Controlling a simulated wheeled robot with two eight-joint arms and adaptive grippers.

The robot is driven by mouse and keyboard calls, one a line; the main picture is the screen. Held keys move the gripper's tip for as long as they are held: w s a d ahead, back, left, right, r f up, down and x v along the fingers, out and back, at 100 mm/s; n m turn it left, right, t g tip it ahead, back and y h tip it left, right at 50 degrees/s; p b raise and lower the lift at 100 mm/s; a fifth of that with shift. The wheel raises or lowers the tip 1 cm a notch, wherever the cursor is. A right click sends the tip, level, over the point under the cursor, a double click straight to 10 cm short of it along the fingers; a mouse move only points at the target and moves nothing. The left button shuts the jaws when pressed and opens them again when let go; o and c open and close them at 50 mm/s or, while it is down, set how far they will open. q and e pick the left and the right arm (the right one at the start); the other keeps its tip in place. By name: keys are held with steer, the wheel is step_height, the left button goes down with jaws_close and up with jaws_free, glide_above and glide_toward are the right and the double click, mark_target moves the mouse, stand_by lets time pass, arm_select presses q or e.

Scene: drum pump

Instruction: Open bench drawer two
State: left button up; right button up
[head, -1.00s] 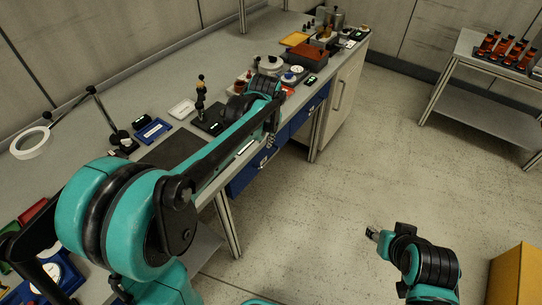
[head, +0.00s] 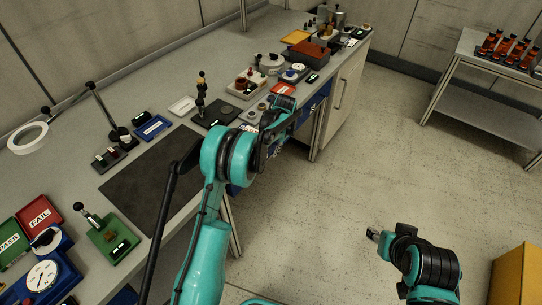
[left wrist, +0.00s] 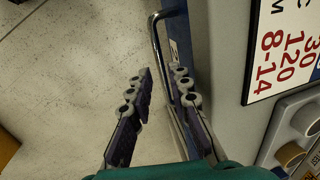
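Blue drawer fronts sit under the bench edge; one (head: 318,104) shows right of my left arm and part of another (head: 235,188) shows below it. I cannot read which is drawer two. In the left wrist view a chrome bar handle (left wrist: 157,42) stands out from a blue front (left wrist: 177,35). My left gripper (left wrist: 162,72) is open, with the handle bar running between its two fingers, apparently without being clamped. In the head view its fingers are mostly hidden behind my wrist. My right gripper (head: 372,234) hangs over the floor, far from the bench; its opening is unclear.
The bench top (head: 100,190) carries a dark mat (head: 150,180), a green fixture (head: 108,235), red and green trays and several small devices near its edge. A printed label (left wrist: 287,45) lies close beside the handle in the wrist view. The floor (head: 400,150) before the bench is clear.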

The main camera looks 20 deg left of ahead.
mark_target(270, 157)
arm_select(q)
steer(key=f, duration=0.3)
steer(key=shift+w+a+f+b, duration=0.15)
steer(key=shift+a+b, duration=0.15)
steer(key=shift+b, duration=0.1)
jaws_close()
steer(key=s+d, duration=0.3)
steer(key=d, duration=0.7)
steer(key=s+d, duration=0.4)
steer(key=d, duration=0.6)
steer(key=s+d, duration=0.4)
steer(key=d, duration=0.6)
steer(key=shift+d, duration=0.2)
jaws_free()
step_height(270, 157, up, 12)
steer(key=d, duration=0.2)
steer(key=shift+s, duration=0.4)
